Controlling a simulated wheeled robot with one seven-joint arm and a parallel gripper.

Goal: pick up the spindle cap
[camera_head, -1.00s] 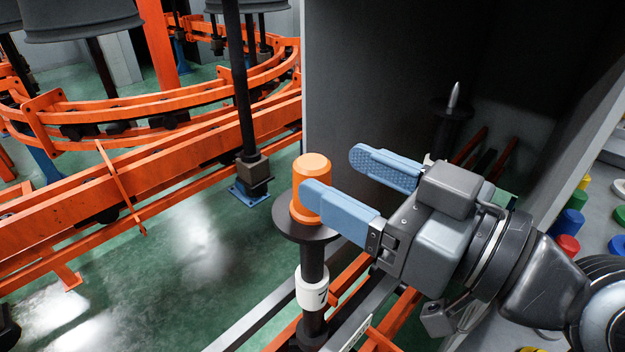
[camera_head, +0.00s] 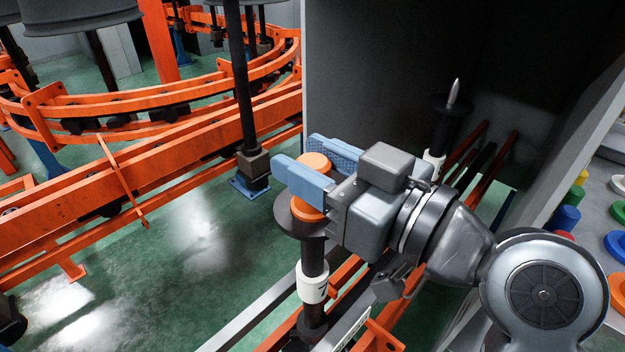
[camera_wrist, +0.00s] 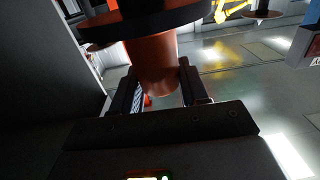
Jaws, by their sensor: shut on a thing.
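The orange spindle cap (camera_head: 309,206) sits on top of the dark spindle (camera_head: 313,262), above its round black flange (camera_head: 300,226). My gripper (camera_head: 303,170) has its two blue fingers on either side of the cap and is shut on it. The near finger hides part of the cap's side. In the wrist view the cap (camera_wrist: 152,66) shows between the two fingers (camera_wrist: 160,88), with the dark flange (camera_wrist: 140,22) against its wide end. The cap looks upright and I see no gap between it and the flange.
A grey cabinet wall (camera_head: 350,90) stands right behind my gripper. A second spindle with a bare pointed tip (camera_head: 453,92) stands inside the cabinet. Orange rails (camera_head: 200,140) run on the left. Coloured caps (camera_head: 565,218) lie on a shelf at the right.

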